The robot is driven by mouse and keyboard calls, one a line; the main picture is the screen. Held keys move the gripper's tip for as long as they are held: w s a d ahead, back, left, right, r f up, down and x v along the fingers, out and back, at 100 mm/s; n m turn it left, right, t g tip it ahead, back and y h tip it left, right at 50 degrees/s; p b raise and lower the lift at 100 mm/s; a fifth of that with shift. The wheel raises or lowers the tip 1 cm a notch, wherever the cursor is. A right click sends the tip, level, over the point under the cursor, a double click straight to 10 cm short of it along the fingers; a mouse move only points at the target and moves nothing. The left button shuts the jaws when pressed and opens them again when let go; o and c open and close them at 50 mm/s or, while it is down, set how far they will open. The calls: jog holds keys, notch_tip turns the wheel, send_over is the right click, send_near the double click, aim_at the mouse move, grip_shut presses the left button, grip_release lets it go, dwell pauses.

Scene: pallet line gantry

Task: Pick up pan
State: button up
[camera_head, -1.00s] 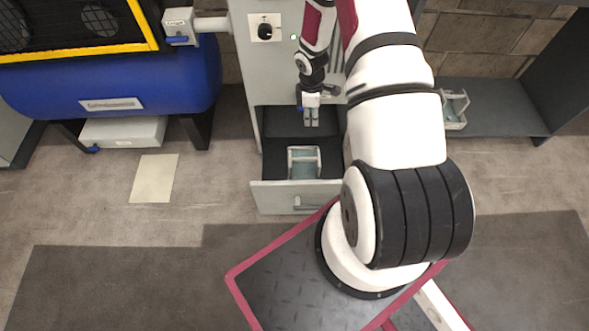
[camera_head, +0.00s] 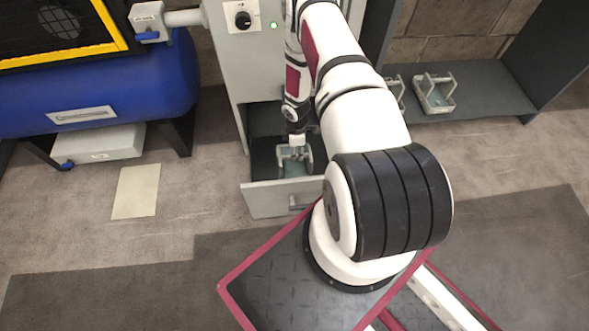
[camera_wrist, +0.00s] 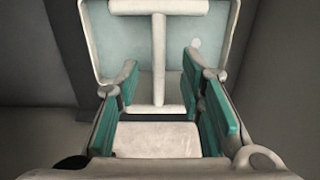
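The pan (camera_head: 308,166) is a small grey open tray with a pale raised handle, lying in the open drawer of the grey cabinet. My gripper (camera_head: 294,150) is low in the drawer, over the pan, and partly covers it. In the wrist view the pan (camera_wrist: 105,48) fills the upper middle, with a pale T-shaped bar across it. My gripper (camera_wrist: 160,80) is open there, its teal finger pads apart on either side of the bar's stem. I cannot tell whether either pad touches it.
The drawer front (camera_head: 268,202) and side walls surround the gripper closely. Similar handled trays (camera_head: 435,98) stand on a dark shelf (camera_head: 490,105) at the right. A blue tank (camera_head: 95,90) stands at the left. The floor left of the drawer is clear except for a pale sheet (camera_head: 136,191).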

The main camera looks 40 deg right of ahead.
jog(key=shift+w+a+f+b, duration=0.1)
jog(key=shift+f+b, duration=0.55)
jog(key=shift+f, duration=0.7)
jog(key=shift+w+f+b, duration=0.1)
jog(key=shift+f+b, duration=0.5)
jog(key=shift+f, duration=0.75)
jog(key=shift+r, duration=0.1)
grip_shut()
